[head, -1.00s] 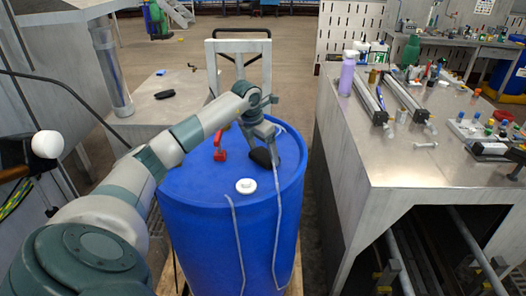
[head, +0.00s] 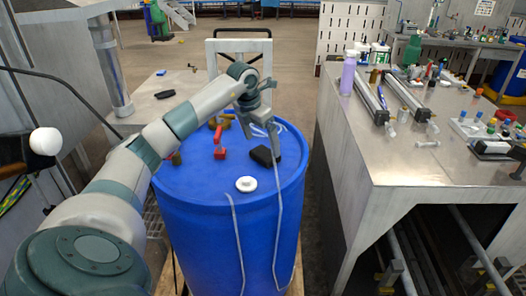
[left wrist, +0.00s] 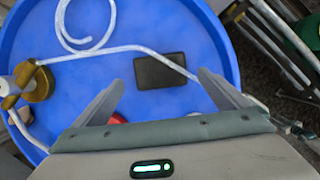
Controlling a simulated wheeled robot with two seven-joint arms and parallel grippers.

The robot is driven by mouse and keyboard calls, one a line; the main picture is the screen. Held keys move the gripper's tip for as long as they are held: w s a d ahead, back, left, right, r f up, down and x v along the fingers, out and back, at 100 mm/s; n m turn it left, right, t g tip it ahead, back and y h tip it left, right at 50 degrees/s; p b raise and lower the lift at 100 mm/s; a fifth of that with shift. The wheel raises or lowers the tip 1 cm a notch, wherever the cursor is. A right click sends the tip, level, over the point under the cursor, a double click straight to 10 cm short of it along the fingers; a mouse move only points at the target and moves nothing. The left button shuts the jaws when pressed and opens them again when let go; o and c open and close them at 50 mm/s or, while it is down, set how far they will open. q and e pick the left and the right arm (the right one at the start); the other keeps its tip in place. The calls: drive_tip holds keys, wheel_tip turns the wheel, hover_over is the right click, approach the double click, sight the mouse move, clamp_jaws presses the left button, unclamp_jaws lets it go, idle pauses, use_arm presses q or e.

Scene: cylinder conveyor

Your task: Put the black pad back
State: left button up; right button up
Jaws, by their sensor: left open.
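The black pad (head: 264,156) lies on top of the blue drum (head: 200,185), toward its right side. My right gripper is not in view.
A red part (head: 220,152), a white ring (head: 246,184), brass-coloured fittings (left wrist: 38,82) and a white cord (left wrist: 110,54) share the drum top. A cluttered metal bench (head: 430,165) stands at right. A dark object (head: 165,94) lies on the left table.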

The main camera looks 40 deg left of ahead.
use_arm(q)
drive_tip(key=b+v, duration=0.2)
drive_tip(key=v, duration=0.5)
drive_tip(key=shift+r, duration=0.35)
idle(0.4)
